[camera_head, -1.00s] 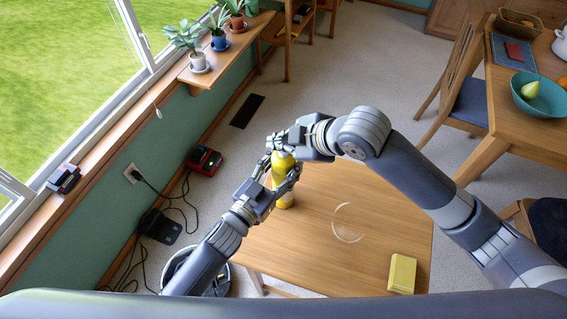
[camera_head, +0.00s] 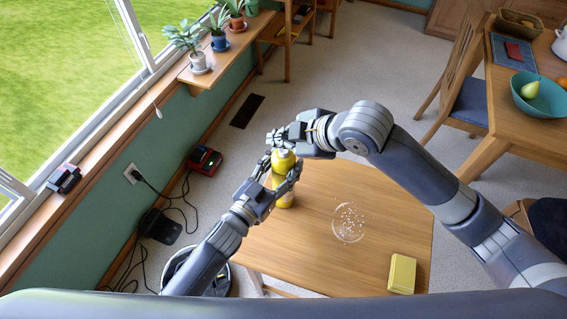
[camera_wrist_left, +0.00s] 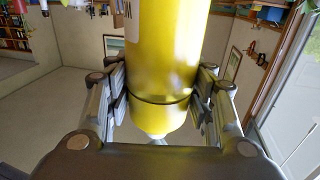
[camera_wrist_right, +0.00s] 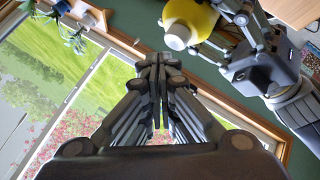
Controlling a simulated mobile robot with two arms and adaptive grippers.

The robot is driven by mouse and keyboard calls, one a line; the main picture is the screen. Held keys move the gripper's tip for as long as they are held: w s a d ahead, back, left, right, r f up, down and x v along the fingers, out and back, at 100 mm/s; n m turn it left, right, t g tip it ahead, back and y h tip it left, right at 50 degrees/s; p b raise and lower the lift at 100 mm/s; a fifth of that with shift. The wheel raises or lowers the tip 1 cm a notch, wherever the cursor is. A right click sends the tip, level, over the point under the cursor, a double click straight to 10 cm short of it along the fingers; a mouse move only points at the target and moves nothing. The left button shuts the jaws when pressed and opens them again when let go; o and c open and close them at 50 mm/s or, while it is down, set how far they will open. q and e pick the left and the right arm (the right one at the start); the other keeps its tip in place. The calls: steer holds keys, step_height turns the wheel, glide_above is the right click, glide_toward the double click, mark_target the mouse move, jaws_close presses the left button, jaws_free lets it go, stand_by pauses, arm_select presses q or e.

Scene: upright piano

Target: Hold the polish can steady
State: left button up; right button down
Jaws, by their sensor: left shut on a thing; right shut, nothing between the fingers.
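The polish can (camera_head: 284,161) is yellow and looks roughly upright at the left end of the small wooden table (camera_head: 310,255). I cannot tell whether its base touches the tabletop. My left gripper (camera_head: 281,183) is shut on the can, with a finger on each side. The left wrist view shows the yellow can body (camera_wrist_left: 165,60) between the fingers. My right gripper (camera_head: 273,139) is shut and empty, just beyond the can's top. In the right wrist view its fingers (camera_wrist_right: 150,65) meet, and the can (camera_wrist_right: 190,18), with its white end, is apart from them.
A clear round patch or dish with white specks (camera_head: 348,222) lies on the tabletop. A yellow block (camera_head: 402,273) is near the table's front right corner. A windowsill with plants (camera_head: 199,62) is at left. A dining table with a teal bowl (camera_head: 538,95) stands at right.

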steer(key=shift+r, duration=0.15)
steer(key=shift+r, duration=2.95)
glide_above(282, 153)
steer(key=shift+f, duration=3)
steer(key=shift+f, duration=0.15)
steer(key=shift+f, duration=0.3)
